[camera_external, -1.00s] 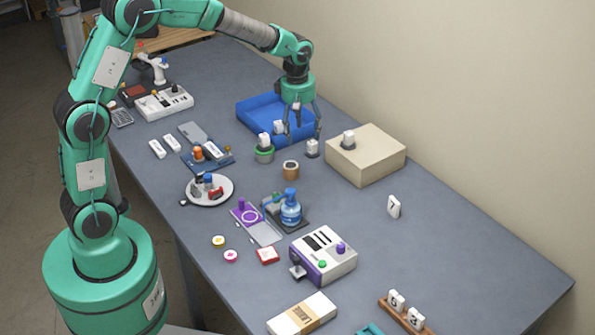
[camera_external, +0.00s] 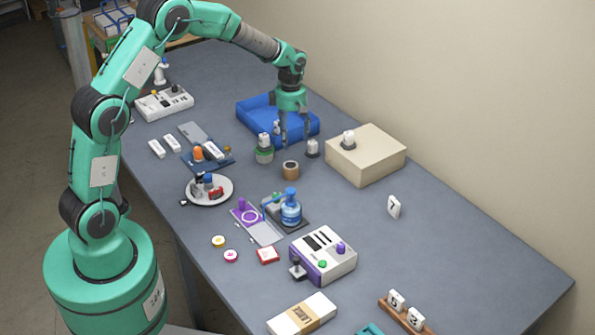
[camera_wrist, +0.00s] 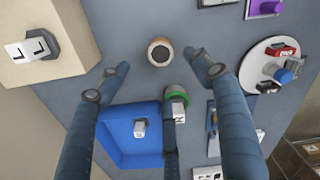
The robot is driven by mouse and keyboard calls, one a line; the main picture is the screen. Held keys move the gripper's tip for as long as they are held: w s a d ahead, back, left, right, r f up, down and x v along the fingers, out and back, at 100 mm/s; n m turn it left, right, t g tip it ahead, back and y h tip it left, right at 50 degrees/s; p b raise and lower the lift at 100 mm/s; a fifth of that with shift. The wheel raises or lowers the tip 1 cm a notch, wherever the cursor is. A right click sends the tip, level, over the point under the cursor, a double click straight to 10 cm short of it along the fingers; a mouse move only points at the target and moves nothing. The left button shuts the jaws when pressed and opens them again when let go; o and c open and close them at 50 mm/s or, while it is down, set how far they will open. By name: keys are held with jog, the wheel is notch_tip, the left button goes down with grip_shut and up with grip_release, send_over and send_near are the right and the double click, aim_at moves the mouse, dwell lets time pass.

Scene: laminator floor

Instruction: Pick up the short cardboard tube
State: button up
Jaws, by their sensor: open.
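The short cardboard tube (camera_external: 290,170) is a small brown ring-like cylinder standing upright on the grey table. In the wrist view the tube (camera_wrist: 160,51) shows its open end, near the top middle, between two spread fingertips. My gripper (camera_external: 296,142) is open and empty, pointing down above the table, a little behind the tube in the outside view. In the wrist view my gripper (camera_wrist: 155,68) has its fingers apart, and none is seen touching the tube.
A green-ringed holder with a white block (camera_external: 264,150) stands left of the tube. A blue bin (camera_external: 250,112) lies behind, and a beige box (camera_external: 370,165) with a white-topped piece is to the right. The round white plate (camera_external: 226,190) is front left. Table around the tube is clear.

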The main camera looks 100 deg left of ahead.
aim_at(291, 165)
notch_tip(291, 165, down, 8)
jog(key=shift+f+b, duration=0.2)
jog(key=shift+b, duration=0.45)
jog(key=shift+f+b, duration=0.75)
jog(key=shift+f, duration=1.85)
jog(key=c, duration=1)
